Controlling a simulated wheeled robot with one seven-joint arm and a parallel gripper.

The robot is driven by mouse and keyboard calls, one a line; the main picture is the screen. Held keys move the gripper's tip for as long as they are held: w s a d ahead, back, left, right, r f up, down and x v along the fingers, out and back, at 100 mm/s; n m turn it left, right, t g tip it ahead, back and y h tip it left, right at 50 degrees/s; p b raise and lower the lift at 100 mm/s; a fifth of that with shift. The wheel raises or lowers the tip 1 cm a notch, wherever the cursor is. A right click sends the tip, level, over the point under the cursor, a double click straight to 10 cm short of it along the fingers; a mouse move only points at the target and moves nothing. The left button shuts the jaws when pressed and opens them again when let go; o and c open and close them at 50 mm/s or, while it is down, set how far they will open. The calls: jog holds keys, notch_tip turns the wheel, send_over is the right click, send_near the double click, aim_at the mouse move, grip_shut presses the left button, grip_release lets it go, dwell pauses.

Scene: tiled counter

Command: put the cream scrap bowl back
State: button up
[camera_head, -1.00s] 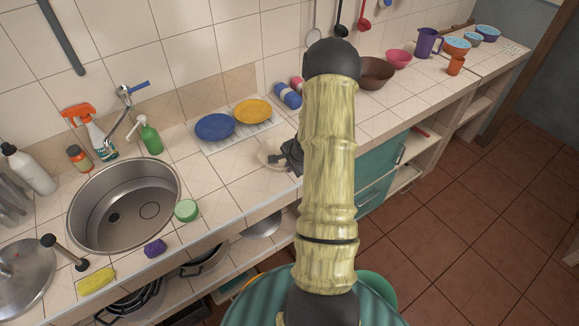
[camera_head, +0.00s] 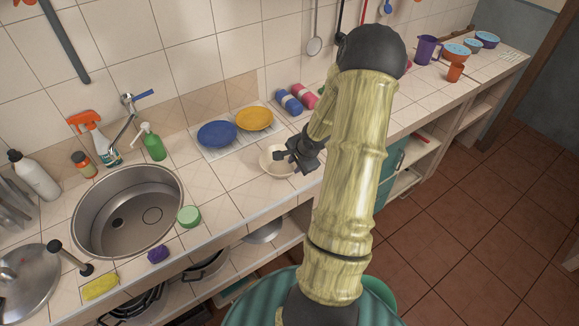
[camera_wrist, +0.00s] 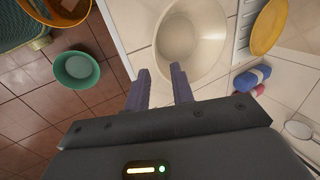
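The cream scrap bowl (camera_head: 270,164) stands upright on the counter near its front edge, right of the sink. My gripper (camera_head: 280,156) is over the bowl's right side in the head view and hides part of it. In the wrist view the bowl (camera_wrist: 190,38) lies just beyond my open gripper (camera_wrist: 159,70). The right finger overlaps the bowl's near wall there, and the left finger is just outside it, over the counter edge. The bowl's rim passes between the fingers in that picture; contact cannot be told. The bowl looks empty.
A rack (camera_head: 238,144) with a blue plate (camera_head: 216,134) and a yellow plate (camera_head: 254,119) stands behind the bowl. Blue and pink rolls (camera_head: 290,101) lie at the wall. The sink (camera_head: 125,210) and green tub (camera_head: 189,216) are left. A green bucket (camera_wrist: 68,72) stands on the floor.

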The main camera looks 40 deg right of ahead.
jog(key=v, duration=0.3)
jog(key=shift+s+d+r+p, duration=0.1)
jog(key=shift+s+r+p, duration=0.1)
jog(key=shift+p, duration=0.2)
jog(key=shift+w+f, duration=0.1)
jog(key=s+a+r+n, duration=0.3)
jog(key=a+n, duration=0.3)
jog(key=a, duration=0.3)
jog(key=s+a+r+n+g, duration=0.1)
jog(key=s+a+r+n, duration=0.2)
jog(key=a, duration=0.6)
jog(key=s+a+r+n+g, duration=0.1)
jog(key=s+a+r+n, duration=0.2)
jog(key=a+r+n, duration=0.4)
jog(key=a+n, duration=0.2)
jog(key=shift+s+n, duration=0.4)
